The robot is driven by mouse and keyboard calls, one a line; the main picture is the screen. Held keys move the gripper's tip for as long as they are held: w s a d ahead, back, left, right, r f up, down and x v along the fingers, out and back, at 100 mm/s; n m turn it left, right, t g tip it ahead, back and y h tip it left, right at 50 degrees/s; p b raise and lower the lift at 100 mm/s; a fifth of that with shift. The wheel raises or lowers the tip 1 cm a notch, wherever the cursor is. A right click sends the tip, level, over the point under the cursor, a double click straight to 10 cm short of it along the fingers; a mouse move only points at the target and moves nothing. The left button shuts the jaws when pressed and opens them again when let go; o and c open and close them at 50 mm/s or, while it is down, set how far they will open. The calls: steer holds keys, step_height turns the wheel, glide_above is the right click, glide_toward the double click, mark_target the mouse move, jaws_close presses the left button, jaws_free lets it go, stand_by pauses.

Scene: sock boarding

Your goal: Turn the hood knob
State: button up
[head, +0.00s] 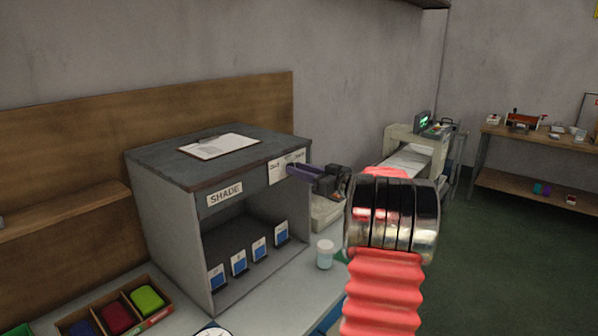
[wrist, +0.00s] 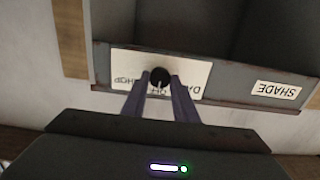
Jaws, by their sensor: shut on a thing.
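The hood is a grey box (head: 165,220) with an open front and a SHADE label (head: 225,194) on its upper front edge. Its black round knob (wrist: 160,76) sits on a white label plate (wrist: 190,72), seen upside down in the wrist view. The plate also shows in the head view (head: 280,168). My gripper (wrist: 162,84) has its two dark purple fingers on either side of the knob, shut on it. In the head view my gripper (head: 292,172) reaches the hood's front right corner, and the knob is hidden behind the fingers.
Several blue-and-white cards (head: 239,262) stand inside the hood. A clipboard (head: 220,144) lies on top. A small white-lidded jar (head: 325,254) and a tray of coloured pieces (head: 118,312) sit on the bench. A machine (head: 415,150) stands beyond my arm.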

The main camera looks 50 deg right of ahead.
steer(key=shift+m, duration=0.3)
steer(key=m, duration=0.9)
steer(key=shift+d, duration=0.2)
stand_by(0.5)
steer(key=o, duration=1)
steer(key=shift+s, duration=0.1)
steer(key=s, duration=0.9)
steer(key=s+d, duration=0.1)
steer(key=s, duration=0.3)
steer(key=shift+s+f, duration=0.1)
steer(key=shift+s, duration=0.2)
steer(key=shift+m, duration=0.3)
